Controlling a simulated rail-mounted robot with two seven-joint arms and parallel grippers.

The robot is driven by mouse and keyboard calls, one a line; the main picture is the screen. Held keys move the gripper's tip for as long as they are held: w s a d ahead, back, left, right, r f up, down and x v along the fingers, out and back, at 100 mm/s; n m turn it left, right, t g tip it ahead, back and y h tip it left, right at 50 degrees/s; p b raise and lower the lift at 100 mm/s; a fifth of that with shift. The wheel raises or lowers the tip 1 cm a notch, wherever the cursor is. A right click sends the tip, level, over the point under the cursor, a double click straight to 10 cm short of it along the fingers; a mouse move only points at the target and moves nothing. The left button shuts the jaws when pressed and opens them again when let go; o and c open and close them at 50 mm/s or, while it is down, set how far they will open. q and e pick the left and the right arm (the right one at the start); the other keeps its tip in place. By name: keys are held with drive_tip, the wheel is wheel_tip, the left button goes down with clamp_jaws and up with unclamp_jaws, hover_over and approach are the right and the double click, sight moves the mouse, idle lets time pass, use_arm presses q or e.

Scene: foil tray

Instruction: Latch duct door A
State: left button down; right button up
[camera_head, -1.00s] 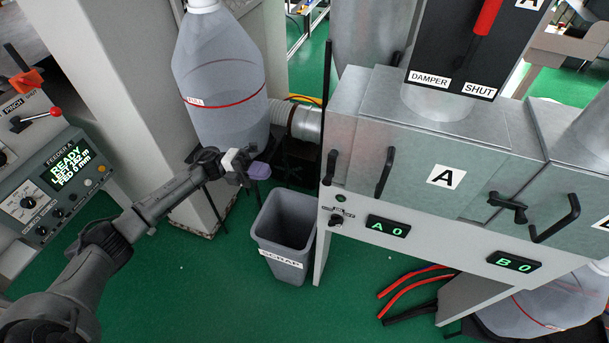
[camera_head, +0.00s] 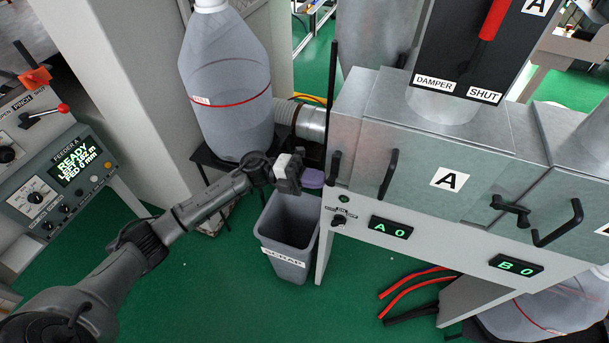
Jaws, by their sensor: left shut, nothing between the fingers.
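Duct door A (camera_head: 420,180) is the grey metal front panel with the white "A" label, and it looks flush with the duct box. A black bar handle (camera_head: 388,175) stands near its left end. A black latch lever (camera_head: 510,210) sits at its right edge, roughly level; I cannot tell whether it is engaged. My left gripper (camera_head: 312,178) is shut and empty, with purplish fingertips, just left of the duct's left end and above the scrap bin. It appears apart from the door, handle and latch. My right gripper is not in view.
A grey scrap bin (camera_head: 287,262) stands below the left gripper. A large clear bottle-shaped container (camera_head: 228,90) is behind it. A damper panel with a red lever (camera_head: 493,20) rises above the duct. Displays read A 0 (camera_head: 391,228) and B 0 (camera_head: 516,265). Green floor is open in front.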

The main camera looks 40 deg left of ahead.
sight(330, 185)
use_arm(q)
drive_tip(key=shift+w+d, duration=0.1)
drive_tip(key=shift+d, duration=0.1)
idle(0.3)
drive_tip(key=d+h+b, duration=0.1)
drive_tip(key=b, duration=0.1)
drive_tip(key=d+t+h+b, duration=0.1)
drive_tip(key=h+b, duration=0.1)
drive_tip(key=w+d+h+b, duration=0.1)
drive_tip(key=b, duration=0.1)
drive_tip(key=shift+f+t+h, duration=0.3)
drive_tip(key=shift+f, duration=0.05)
idle(0.3)
drive_tip(key=shift+d, duration=0.1)
idle(0.6)
